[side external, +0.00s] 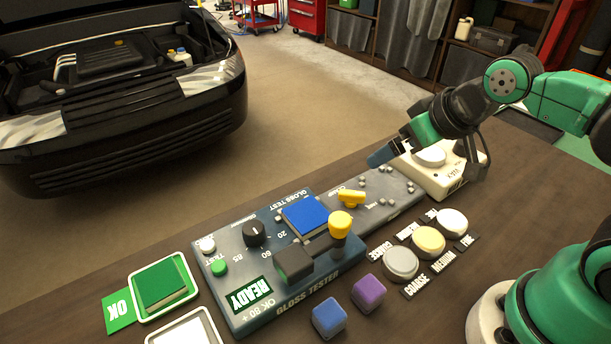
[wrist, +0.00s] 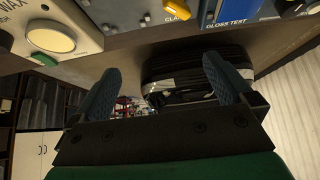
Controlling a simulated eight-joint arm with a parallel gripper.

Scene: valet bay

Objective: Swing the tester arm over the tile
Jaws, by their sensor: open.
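The gloss tester (side external: 235,292) is a grey-blue console on the bench in the side view. A blue tile (side external: 305,217) lies flat in its upper part. The tester arm has a dark block-shaped head (side external: 294,262) and a yellow-topped post (side external: 340,224). The head rests on the near side of the tile, beside it and not over it. My gripper (side external: 382,156) is open and empty, up at the right by the wax unit, well away from the tester arm. In the wrist view my gripper's two blue-grey fingers (wrist: 163,90) stand wide apart with nothing between them.
A yellow clamp lever (side external: 351,198) sits right of the tile. The cream wax unit (side external: 440,175) stands close under my gripper. Round pads (side external: 401,264), a blue cube (side external: 329,318), a purple cube (side external: 369,292) and a green OK tray (side external: 190,275) surround the tester.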

